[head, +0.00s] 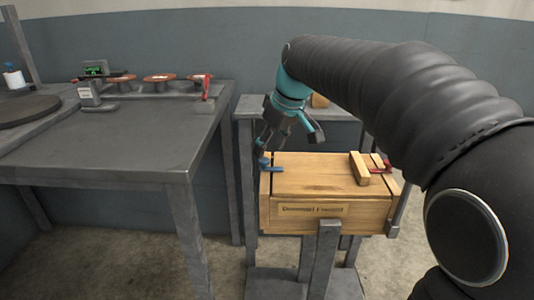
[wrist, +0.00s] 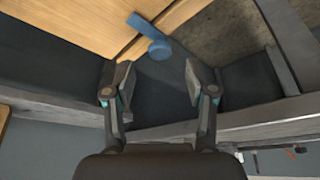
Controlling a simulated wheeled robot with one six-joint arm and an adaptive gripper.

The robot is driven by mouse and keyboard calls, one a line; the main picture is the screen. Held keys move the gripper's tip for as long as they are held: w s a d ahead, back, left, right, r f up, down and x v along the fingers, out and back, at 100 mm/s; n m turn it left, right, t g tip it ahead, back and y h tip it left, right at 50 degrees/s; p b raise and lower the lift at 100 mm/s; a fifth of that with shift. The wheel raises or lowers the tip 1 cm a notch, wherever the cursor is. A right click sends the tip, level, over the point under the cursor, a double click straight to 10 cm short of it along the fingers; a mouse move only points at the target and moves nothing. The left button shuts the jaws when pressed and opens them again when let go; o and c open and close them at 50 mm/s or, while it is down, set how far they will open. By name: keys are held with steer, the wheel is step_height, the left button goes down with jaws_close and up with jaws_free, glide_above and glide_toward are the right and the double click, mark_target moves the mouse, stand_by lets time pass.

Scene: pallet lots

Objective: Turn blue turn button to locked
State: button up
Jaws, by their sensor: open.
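The blue turn button (head: 271,168) sits at the left end of the wooden crate's top. In the wrist view the blue turn button (wrist: 150,36) shows as a round hub with a short arm, lying across the crate's edge. My gripper (head: 288,146) is just above the left end of the crate (head: 318,178). In the wrist view my gripper (wrist: 158,82) is open and empty, its two fingertips apart with the button beyond and between them. I cannot tell how far above the button the tips are.
A red turn button (head: 382,166) sits at the crate's right end, beside a wooden batten (head: 359,168) on the lid. A grey workbench (head: 120,140) at left holds several reddish discs and a scale (head: 92,95). A grey post (head: 246,180) stands close left of the crate.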

steer(key=v, duration=0.8)
steer(key=shift+w+r, duration=0.1)
steer(key=s+d+f+m, duration=0.1)
steer(key=f, duration=0.2)
steer(key=s+d+f+m+h, duration=0.1)
steer(key=f+m, duration=0.1)
steer(key=f, duration=0.1)
steer(key=s+d+f+m, duration=0.1)
steer(key=f, duration=0.1)
steer(key=shift+s+d+f+m, duration=0.15)
steer(key=shift+d+f+m, duration=0.05)
steer(key=shift+f+m, duration=0.2)
steer(key=s+d+f+m, duration=0.1)
steer(key=s+d+f, duration=0.2)
steer(key=s, duration=0.4)
steer(key=s+d+f+m+t+h, duration=0.1)
steer(key=s+d+f, duration=0.2)
steer(key=s, duration=0.4)
steer(key=s+d+f+m+t+h, duration=0.1)
steer(key=s+d+f+m, duration=0.1)
steer(key=s, duration=0.5)
steer(key=shift+s+d+f, duration=0.2)
steer(key=shift+d+f, duration=0.55)
steer(key=shift+f, duration=0.3)
